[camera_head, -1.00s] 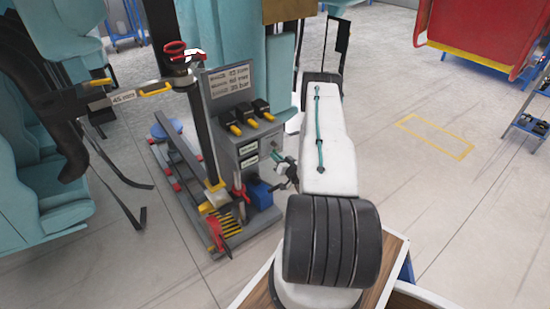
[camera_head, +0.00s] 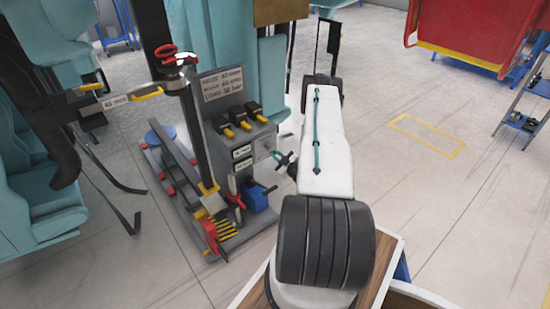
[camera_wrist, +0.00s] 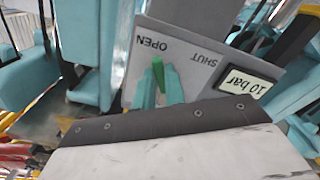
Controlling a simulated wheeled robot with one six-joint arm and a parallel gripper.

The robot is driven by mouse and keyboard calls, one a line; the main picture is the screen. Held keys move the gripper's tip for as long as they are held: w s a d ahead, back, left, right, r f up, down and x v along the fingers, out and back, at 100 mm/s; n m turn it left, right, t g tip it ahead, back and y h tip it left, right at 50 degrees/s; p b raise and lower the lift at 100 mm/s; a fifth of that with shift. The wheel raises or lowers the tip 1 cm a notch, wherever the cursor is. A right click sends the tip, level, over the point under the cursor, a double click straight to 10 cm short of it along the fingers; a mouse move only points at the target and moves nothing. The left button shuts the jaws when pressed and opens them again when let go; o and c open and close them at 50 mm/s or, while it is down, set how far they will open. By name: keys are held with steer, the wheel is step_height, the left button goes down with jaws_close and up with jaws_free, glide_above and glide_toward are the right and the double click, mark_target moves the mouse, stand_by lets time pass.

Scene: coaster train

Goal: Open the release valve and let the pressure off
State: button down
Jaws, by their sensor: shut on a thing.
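The release valve is a small green lever (camera_wrist: 158,72) on a grey panel (camera_wrist: 130,70) marked OPEN and SHUT. In the wrist view it stands between the two words, closer to OPEN. My gripper (camera_wrist: 159,84) has its teal fingers shut around the lever. A display (camera_wrist: 247,85) beside it reads 10 bar and appears upside down. In the head view my gripper (camera_head: 277,156) is at the right side of the grey console (camera_head: 228,125); the lever is too small to tell there.
A blue block (camera_head: 255,198) sits low beside the console. Open floor lies to the right.

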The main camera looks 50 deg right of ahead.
steer(key=shift+s+d+r+n, duration=0.1)
steer(key=shift+d+r+n, duration=0.1)
steer(key=shift+n, duration=0.55)
steer(key=shift+s+d+r+n, duration=0.1)
steer(key=shift+d+n, duration=0.1)
steer(key=shift+n, duration=0.55)
steer(key=c, duration=1.5)
jaws_free()
steer(key=shift+o, duration=0.2)
steer(key=v, duration=0.7)
steer(key=shift+s, duration=0.35)
steer(key=shift+a, duration=0.1)
